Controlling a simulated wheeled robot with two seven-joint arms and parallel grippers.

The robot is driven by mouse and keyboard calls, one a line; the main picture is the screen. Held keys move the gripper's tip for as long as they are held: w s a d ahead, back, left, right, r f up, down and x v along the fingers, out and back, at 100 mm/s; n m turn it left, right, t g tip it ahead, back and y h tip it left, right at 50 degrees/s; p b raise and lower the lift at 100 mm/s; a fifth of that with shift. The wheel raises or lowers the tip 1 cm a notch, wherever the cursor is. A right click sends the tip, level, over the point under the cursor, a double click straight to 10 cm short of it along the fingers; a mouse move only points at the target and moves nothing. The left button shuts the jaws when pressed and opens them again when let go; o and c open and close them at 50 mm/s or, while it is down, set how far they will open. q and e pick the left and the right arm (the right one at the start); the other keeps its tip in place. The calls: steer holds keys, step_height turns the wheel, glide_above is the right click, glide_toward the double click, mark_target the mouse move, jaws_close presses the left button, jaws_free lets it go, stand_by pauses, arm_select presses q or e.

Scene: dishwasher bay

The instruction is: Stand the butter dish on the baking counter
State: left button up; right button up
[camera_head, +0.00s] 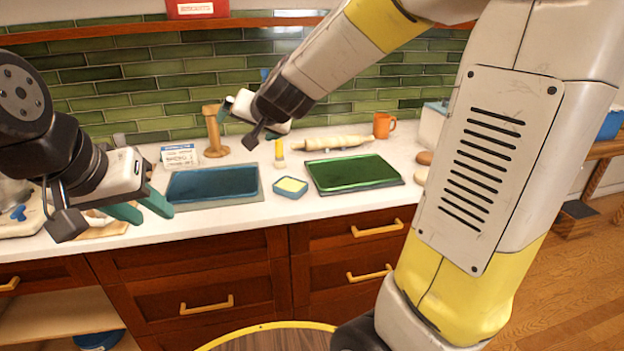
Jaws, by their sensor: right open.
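A small blue dish with a pale yellow filling, which looks like the butter dish (290,187), sits upright on the white counter (240,218), between a dark blue tray and a green tray. My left gripper (156,217) is over the left part of the counter, left of the blue tray; its teal fingers look apart with nothing between them. My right gripper (224,112) is open and above the back of the counter, near the wooden stand, well behind and left of the dish. No gripper touches the dish.
The blue tray (212,183) and green tray (354,173) flank the dish. Behind stand a wooden stand (214,135), a small card (179,156), a yellow-topped item (279,153), a rolling pin (332,143) and an orange mug (383,125). My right arm hides part of the right side.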

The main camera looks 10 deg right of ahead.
steer(key=s+d+f+n+g, duration=0.1)
steer(key=s+d, duration=0.3)
steer(key=s, duration=0.4)
steer(key=s+d+f+n+g+h, duration=0.1)
steer(key=s+d+g, duration=0.1)
steer(key=s, duration=0.6)
steer(key=s+d+f+n+g+h, duration=0.1)
steer(key=s+d+g, duration=0.1)
steer(key=s+d, duration=0.3)
steer(key=s, duration=0.4)
steer(key=shift+d, duration=0.35)
